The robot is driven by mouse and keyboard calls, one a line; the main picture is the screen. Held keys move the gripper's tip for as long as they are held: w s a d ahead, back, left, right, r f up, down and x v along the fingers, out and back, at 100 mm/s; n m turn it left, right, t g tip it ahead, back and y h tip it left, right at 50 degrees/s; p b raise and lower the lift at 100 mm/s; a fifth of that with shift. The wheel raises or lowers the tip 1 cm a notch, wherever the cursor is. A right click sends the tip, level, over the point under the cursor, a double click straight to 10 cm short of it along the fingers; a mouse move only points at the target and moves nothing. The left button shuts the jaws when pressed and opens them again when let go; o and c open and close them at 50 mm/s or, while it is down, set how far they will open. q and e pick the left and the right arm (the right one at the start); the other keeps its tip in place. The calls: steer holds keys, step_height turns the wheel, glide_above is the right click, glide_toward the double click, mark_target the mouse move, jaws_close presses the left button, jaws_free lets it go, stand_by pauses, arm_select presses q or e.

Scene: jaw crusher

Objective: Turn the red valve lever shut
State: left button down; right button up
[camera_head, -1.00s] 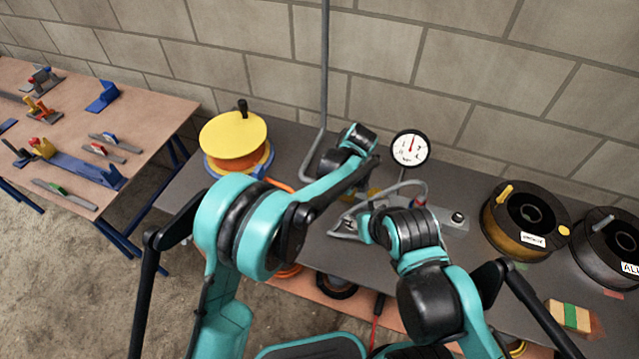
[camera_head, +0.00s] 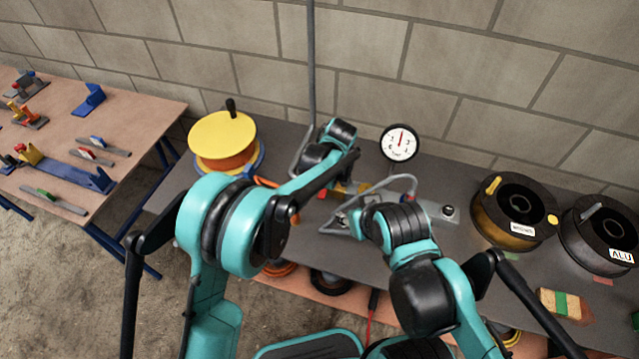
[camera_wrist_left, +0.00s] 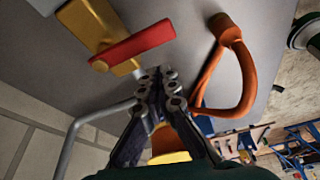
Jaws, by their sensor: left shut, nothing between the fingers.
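The red valve lever (camera_wrist_left: 135,45) lies across a brass valve body (camera_wrist_left: 90,22) in the left wrist view. The yellow-brass valve also shows partly in the head view (camera_head: 347,188), behind my arm. My left gripper (camera_wrist_left: 161,74) is shut and empty. Its fingertips are close to the lever in the picture, just below its free end; I cannot tell if they touch it. In the head view my left gripper is hidden behind its own forearm and wrist.
An orange hose loop (camera_wrist_left: 243,75) is right of the fingers, and a grey pipe (camera_wrist_left: 88,118) to their left. A round gauge (camera_head: 400,142) stands behind the valve. A yellow-topped spool (camera_head: 222,135) and dark spools (camera_head: 513,212) flank the work area.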

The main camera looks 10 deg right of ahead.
arm_select(q)
step_height(320, 180, up, 10)
steer(key=d+f+p, duration=0.1)
steer(key=p, duration=0.2)
steer(key=s+a+r+m+h, duration=0.1)
steer(key=s+a+r+m, duration=0.1)
steer(key=a+r, duration=0.55)
steer(key=s+a+r+m+t+h, duration=0.1)
steer(key=s+a, duration=0.2)
steer(key=a, duration=0.3)
steer(key=s+a+r+m, duration=0.1)
steer(key=s+a+r, duration=0.15)
steer(key=a, duration=0.35)
steer(key=s+a+f+m+t, duration=0.1)
steer(key=s+a+m, duration=0.1)
steer(key=s+a, duration=0.4)
steer(key=s+a+f+m+t, duration=0.2)
steer(key=s+a, duration=0.4)
steer(key=s, duration=0.2)
steer(key=shift+s+f+m+h+b, duration=0.3)
steer(key=shift+s+m+b, duration=0.05)
steer(key=shift+m+b, duration=0.05)
